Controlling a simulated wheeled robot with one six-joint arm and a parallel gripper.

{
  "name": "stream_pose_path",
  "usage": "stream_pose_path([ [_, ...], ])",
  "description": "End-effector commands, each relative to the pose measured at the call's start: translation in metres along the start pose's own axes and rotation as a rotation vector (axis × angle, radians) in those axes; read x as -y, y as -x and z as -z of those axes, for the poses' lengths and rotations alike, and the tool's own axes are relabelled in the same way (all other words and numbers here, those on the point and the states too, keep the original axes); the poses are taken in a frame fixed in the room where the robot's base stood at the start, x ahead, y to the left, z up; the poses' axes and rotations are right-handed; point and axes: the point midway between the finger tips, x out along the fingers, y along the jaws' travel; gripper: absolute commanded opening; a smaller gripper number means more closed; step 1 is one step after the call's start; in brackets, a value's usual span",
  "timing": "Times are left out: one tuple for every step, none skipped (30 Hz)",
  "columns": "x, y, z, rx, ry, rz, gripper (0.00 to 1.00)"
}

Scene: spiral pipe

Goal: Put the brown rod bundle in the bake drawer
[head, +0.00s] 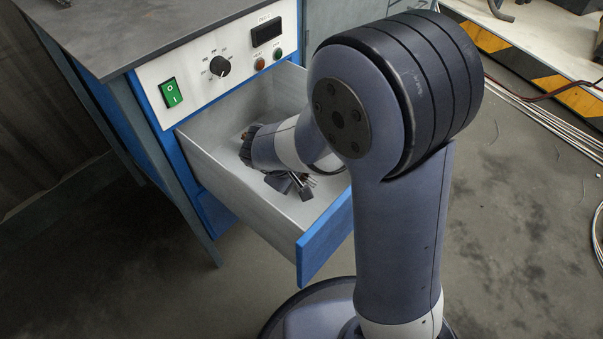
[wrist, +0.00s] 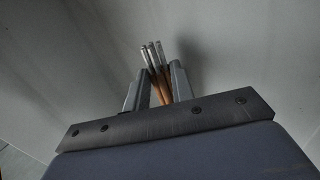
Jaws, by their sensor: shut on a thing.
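The brown rod bundle (wrist: 161,86) shows in the wrist view as a few thin brown rods with silvery tips. My gripper (wrist: 157,80) is shut on it, with one grey finger on each side and the silvery ends sticking out beyond them. The bake drawer (head: 233,207) is pulled open in the head view, with pale grey walls and a blue front. My arm reaches over its right side, and its far end is down inside the drawer. The arm hides part of the interior, and I cannot clearly make out the bundle in the head view.
Above the drawer is a white control panel (head: 196,72) with a green switch (head: 171,92), a black knob (head: 220,66) and a small display. A grey worktop (head: 130,30) is over it. Small dark and metallic parts (head: 290,185) show low in the drawer, hard to identify.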

Motion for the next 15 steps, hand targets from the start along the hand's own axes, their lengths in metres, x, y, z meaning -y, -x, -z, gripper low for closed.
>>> stream_pose_path([
  [-0.0003,0.0005,0.0,0.0,0.0,0.0,0.24],
  [-0.0003,0.0005,0.0,0.0,0.0,0.0,0.26],
  [-0.0003,0.0006,0.0,0.0,0.0,0.0,0.3],
  [-0.0003,0.0006,0.0,0.0,0.0,0.0,0.32],
  [-0.0004,0.0006,0.0,0.0,0.0,0.0,0.35],
  [-0.0004,0.0006,0.0,0.0,0.0,0.0,0.38],
  [-0.0004,0.0006,0.0,0.0,0.0,0.0,0.4],
  [-0.0004,0.0006,0.0,0.0,0.0,0.0,0.43],
  [-0.0004,0.0006,0.0,0.0,0.0,0.0,0.45],
  [-0.0004,0.0006,0.0,0.0,0.0,0.0,0.45],
  [-0.0004,0.0006,0.0,0.0,0.0,0.0,0.45],
  [-0.0004,0.0006,0.0,0.0,0.0,0.0,0.45],
  [-0.0004,0.0006,0.0,0.0,0.0,0.0,0.45],
  [-0.0004,0.0006,0.0,0.0,0.0,0.0,0.45],
  [-0.0005,0.0008,0.0,0.0,0.0,0.0,0.45],
])
